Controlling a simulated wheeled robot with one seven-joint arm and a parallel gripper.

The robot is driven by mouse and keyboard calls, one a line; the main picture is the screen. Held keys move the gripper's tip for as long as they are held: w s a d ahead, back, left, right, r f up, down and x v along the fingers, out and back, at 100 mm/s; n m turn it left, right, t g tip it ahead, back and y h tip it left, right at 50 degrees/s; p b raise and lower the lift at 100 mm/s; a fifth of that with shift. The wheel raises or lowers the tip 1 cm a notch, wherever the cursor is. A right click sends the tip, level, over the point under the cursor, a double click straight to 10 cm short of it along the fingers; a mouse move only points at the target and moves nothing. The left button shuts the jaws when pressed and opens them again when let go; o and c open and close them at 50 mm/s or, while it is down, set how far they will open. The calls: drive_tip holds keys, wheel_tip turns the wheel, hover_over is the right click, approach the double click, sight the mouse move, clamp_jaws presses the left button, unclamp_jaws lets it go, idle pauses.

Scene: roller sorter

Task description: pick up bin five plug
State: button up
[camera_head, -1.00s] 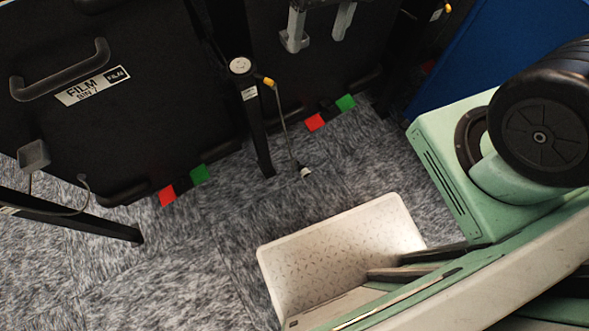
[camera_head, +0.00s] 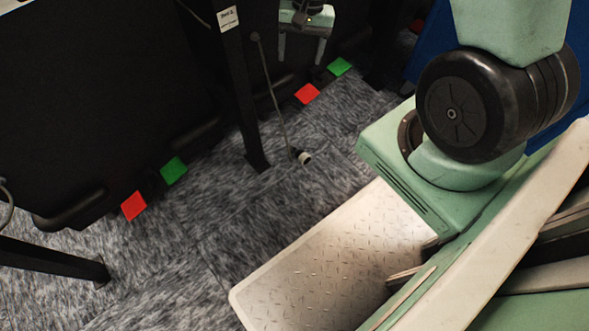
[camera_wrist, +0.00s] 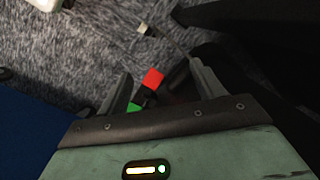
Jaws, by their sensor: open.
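The plug (camera_head: 304,158) is a small pale-ended connector lying on the carpet in the head view. It hangs at the end of a thin cable (camera_head: 272,90) beside a black post. In the wrist view a small pale piece that looks like the plug (camera_wrist: 145,30) lies on the carpet beyond the fingers. My gripper (camera_head: 301,58) is open and empty at the top of the head view, above and apart from the plug. Its two fingers also show spread in the wrist view (camera_wrist: 160,80).
A black post (camera_head: 240,95) stands on the floor close to the cable. Black bins (camera_head: 90,100) line the left and back, with red (camera_head: 307,94) and green (camera_head: 340,67) markers along their base. A blue panel (camera_wrist: 25,145) is at one side. Carpet around the plug (camera_head: 230,220) is clear.

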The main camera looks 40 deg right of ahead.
drive_tip(key=d+f+m+g+y, duration=0.1)
drive_tip(key=d+f+m, duration=0.15)
drive_tip(key=f, duration=0.45)
drive_tip(key=d+f+m, duration=0.1)
drive_tip(key=f+m, duration=0.2)
drive_tip(key=f, duration=0.3)
drive_tip(key=m+y, duration=0.2)
drive_tip(key=m, duration=0.3)
approach(303, 154)
drive_tip(key=b+x, duration=0.4)
drive_tip(key=b, duration=0.1)
drive_tip(key=shift+s+a+r+b, duration=0.1)
drive_tip(key=shift+a+b, duration=0.05)
drive_tip(key=shift+b, duration=0.2)
drive_tip(key=b+x, duration=0.4)
drive_tip(key=x, duration=0.2)
drive_tip(key=shift+b, duration=0.3)
drive_tip(key=c, duration=1.1)
drive_tip(key=shift+r, duration=0.1)
wheel_tip(303, 154, up, 10)
drive_tip(key=p, duration=0.6)
